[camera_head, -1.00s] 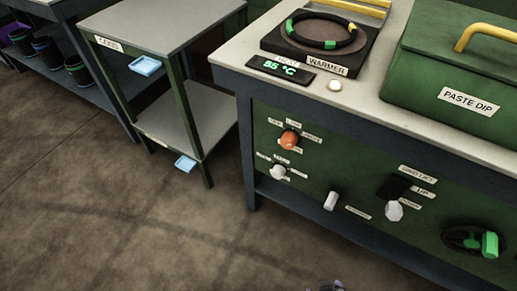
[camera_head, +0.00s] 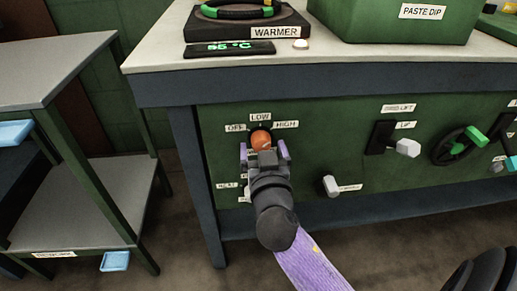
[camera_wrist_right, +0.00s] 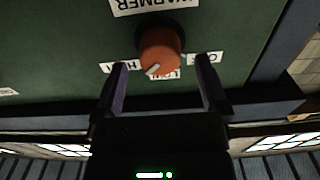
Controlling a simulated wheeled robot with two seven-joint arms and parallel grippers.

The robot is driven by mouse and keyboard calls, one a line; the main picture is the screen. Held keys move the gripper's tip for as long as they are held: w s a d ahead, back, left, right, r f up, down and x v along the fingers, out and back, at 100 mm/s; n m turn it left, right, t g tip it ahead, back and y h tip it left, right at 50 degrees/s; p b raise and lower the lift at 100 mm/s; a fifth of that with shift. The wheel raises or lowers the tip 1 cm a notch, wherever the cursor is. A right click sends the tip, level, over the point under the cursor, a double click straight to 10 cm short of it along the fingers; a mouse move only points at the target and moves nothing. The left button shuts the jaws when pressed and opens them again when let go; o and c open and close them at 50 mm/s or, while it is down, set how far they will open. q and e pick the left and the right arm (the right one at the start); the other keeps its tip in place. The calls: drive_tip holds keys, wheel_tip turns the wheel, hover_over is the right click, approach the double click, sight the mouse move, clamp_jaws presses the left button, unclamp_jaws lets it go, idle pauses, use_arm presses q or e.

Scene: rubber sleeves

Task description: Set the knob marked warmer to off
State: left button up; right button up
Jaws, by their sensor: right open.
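The orange warmer knob (camera_head: 260,140) is on the green front panel, with OFF (camera_head: 236,128) at its left, LOW (camera_head: 260,117) above and HIGH (camera_head: 286,124) at its right. It also shows in the right wrist view (camera_wrist_right: 160,48), beside the WARMER label (camera_wrist_right: 155,5). There its pale pointer mark lies between LOW and HIGH. My right gripper (camera_head: 265,153) is open in front of the knob. In the wrist view its purple fingers (camera_wrist_right: 162,85) are spread wider than the knob, apart from it. My left gripper is not in view.
The warmer unit (camera_head: 250,24) and a temperature display (camera_head: 230,48) are on the counter above. A white-handled knob (camera_head: 330,186), a lift lever (camera_head: 405,147) and a green-handled wheel (camera_head: 458,145) are on the panel to the right. A shelf cart (camera_head: 60,70) stands left.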

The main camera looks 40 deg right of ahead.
drive_tip(key=shift+x, duration=0.75)
drive_tip(key=c, duration=1.3)
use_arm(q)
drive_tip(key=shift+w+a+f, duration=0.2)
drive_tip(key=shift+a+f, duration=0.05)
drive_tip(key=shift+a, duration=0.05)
use_arm(e)
drive_tip(key=shift+o, duration=0.2)
